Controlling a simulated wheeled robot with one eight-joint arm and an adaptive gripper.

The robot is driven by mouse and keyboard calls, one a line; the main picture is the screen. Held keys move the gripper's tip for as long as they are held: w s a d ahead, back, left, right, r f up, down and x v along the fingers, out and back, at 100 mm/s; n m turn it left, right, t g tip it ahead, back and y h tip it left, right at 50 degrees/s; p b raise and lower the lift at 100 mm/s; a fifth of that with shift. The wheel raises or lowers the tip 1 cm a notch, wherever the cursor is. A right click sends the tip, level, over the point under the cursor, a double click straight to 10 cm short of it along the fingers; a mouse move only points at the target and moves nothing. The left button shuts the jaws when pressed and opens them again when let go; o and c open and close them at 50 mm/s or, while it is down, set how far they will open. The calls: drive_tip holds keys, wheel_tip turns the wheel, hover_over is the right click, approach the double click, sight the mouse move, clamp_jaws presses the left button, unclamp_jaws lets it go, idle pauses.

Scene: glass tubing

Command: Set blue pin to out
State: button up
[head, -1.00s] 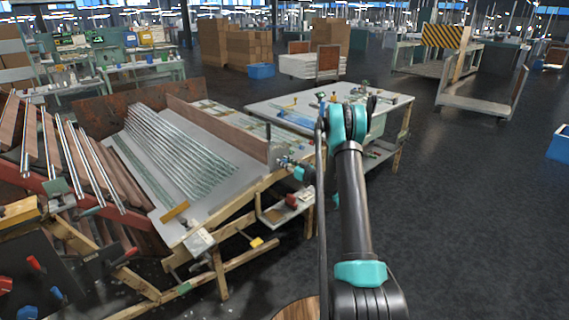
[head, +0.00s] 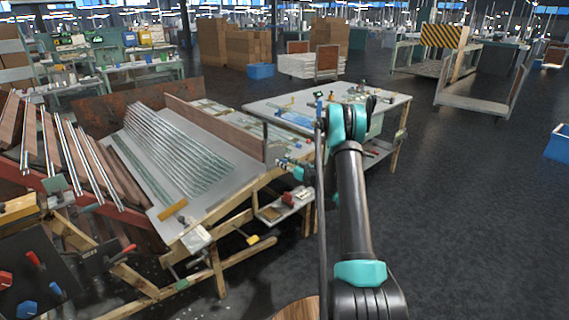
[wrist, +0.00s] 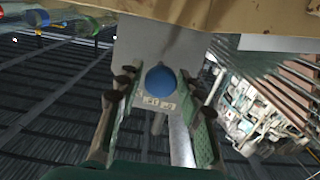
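The blue pin (wrist: 160,78) shows in the wrist view as a round blue knob on a grey plate (wrist: 145,45) under a wooden edge. Two small pale labels (wrist: 158,103) sit just below it; I cannot read them. My gripper (wrist: 163,88) is open. Its green fingers with dark pads lie left and right of the knob, with a visible gap on each side. How deep the fingers reach around the knob is unclear. I cannot make out the pin there.
The sloped bench (head: 215,211) holds several glass tubes (head: 180,150). A worktable (head: 265,103) stands behind my gripper. A small shelf with a red item (head: 287,198) is just below it. Open dark floor (head: 470,210) lies to the right.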

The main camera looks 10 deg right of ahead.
drive_tip(key=shift+o, duration=0.5)
drive_tip(key=shift+s+d, duration=0.15)
drive_tip(key=shift+s, duration=0.05)
drive_tip(key=v, duration=1.1)
drive_tip(key=shift+s, duration=0.2)
drive_tip(key=shift+d, duration=0.1)
drive_tip(key=s+a+r+m+g+h, duration=0.1)
drive_tip(key=s+a+r+g+h, duration=0.15)
drive_tip(key=s+a, duration=0.45)
drive_tip(key=s+a+r+m+g+h, duration=0.1)
drive_tip(key=s+a+r+g, duration=0.25)
drive_tip(key=s, duration=0.75)
drive_tip(key=s+d+f+m+g+h, duration=0.1)
drive_tip(key=s+d+h, duration=0.1)
drive_tip(key=s, duration=0.7)
drive_tip(key=s+d+f+m+g+h, duration=0.1)
drive_tip(key=s+d+m+g+h, duration=0.1)
drive_tip(key=s, duration=0.7)
drive_tip(key=s+d+f+m+g+h, duration=0.1)
drive_tip(key=s+d+m+h, duration=0.1)
drive_tip(key=s, duration=0.8)
drive_tip(key=shift+d+h, duration=0.55)
drive_tip(key=shift+d, duration=0.25)
